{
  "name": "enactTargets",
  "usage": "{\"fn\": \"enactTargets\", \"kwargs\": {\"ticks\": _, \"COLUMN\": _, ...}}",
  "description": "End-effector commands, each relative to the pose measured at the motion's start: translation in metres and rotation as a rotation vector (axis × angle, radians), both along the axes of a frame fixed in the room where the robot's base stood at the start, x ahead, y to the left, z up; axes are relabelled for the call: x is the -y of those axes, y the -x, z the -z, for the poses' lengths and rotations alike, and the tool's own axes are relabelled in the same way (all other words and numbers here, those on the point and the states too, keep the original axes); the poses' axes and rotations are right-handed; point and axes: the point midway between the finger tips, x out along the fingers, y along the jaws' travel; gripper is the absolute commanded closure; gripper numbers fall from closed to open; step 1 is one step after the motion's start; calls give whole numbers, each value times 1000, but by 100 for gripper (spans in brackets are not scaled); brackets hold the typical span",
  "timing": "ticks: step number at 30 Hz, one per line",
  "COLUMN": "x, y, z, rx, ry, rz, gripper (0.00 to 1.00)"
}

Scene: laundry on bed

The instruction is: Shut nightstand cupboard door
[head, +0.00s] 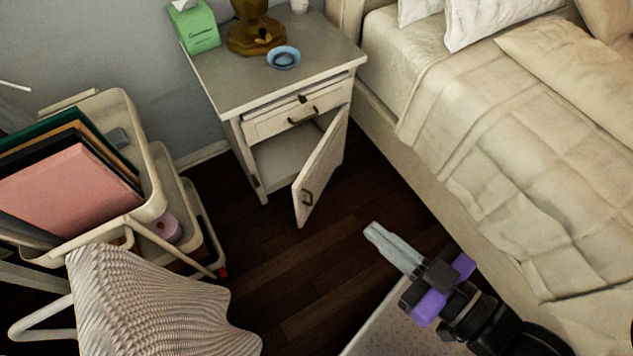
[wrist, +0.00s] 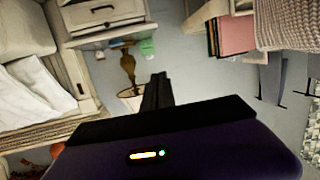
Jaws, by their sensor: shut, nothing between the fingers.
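The nightstand (head: 222,87) stands against the wall beside the bed. Its cupboard door (head: 322,167) is open, swung outward on its right side, with a dark handle (head: 307,197) near its free edge. The cupboard inside looks empty where it shows. In the wrist view my gripper (wrist: 158,78) points toward the room, and part of the nightstand (wrist: 112,35) shows at the upper left.
The bed (head: 480,160) borders the right side. A cart (head: 150,165) with folders stands at the left, with a striped cloth (head: 150,300) in front. A lamp (head: 256,30), tissue box (head: 196,28) and blue bowl (head: 283,57) sit on the nightstand. Dark floor (head: 290,265) is clear between.

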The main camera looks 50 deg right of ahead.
Motion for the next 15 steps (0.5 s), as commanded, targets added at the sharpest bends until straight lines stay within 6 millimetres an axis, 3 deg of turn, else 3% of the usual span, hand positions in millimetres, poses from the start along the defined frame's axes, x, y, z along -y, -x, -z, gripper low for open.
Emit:
{"fn": "enactTargets", "kwargs": {"ticks": 1, "x": 13, "y": -13, "z": 32, "rx": 31, "ry": 25, "rz": 35, "gripper": 100}}
{"fn": "enactTargets", "kwargs": {"ticks": 3, "x": 30, "y": -27, "z": 56, "rx": 67, "ry": 80, "rz": 74, "gripper": 100}}
{"fn": "enactTargets", "kwargs": {"ticks": 8, "x": 74, "y": -59, "z": 100, "rx": 155, "ry": 323, "rz": 147, "gripper": 100}}
{"fn": "enactTargets", "kwargs": {"ticks": 15, "x": 143, "y": -100, "z": 161, "rx": 221, "ry": 910, "rz": 225, "gripper": 100}}
